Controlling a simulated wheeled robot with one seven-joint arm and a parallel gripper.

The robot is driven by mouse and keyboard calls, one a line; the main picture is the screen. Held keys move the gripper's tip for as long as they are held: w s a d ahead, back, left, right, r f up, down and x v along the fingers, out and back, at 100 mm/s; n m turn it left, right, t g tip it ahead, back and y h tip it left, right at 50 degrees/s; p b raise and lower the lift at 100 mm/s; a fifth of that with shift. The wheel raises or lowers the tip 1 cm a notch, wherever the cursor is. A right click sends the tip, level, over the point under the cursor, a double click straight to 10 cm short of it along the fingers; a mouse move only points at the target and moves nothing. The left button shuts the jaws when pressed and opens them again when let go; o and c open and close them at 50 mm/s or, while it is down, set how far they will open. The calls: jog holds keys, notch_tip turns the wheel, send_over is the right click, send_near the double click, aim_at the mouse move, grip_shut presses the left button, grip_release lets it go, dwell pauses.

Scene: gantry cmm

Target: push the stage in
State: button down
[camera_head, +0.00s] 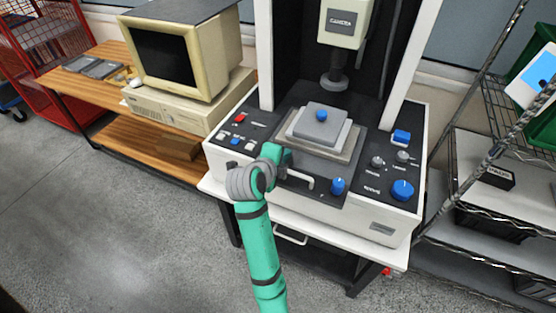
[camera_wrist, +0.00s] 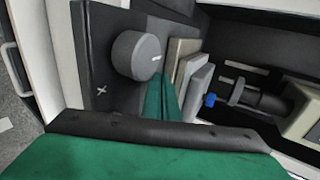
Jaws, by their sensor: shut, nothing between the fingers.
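The stage (camera_head: 348,149) is a stack of flat grey and beige plates on the machine's dark deck, with a small blue knob (camera_head: 321,116) on top. In the wrist view the stage (camera_wrist: 183,58) stands just beyond my fingertips. My gripper (camera_head: 284,154) is shut and empty at the stage's front left edge; in the wrist view its green fingers (camera_wrist: 163,95) point at the plates. I cannot tell whether they touch. A grey round knob (camera_wrist: 138,55) marked X is close beside the fingers.
The probe head (camera_head: 342,25) hangs above and behind the stage. Blue dials (camera_head: 402,190) and (camera_head: 338,186) sit on the front panel. A computer (camera_head: 185,50) on a wooden bench is left, and a wire shelf (camera_head: 490,200) is right. The floor in front is open.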

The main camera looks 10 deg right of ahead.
jog(key=shift+w+d, duration=0.35)
jog(key=shift+w, duration=0.3)
jog(key=shift+w+d, duration=0.35)
jog(key=shift+w, duration=0.25)
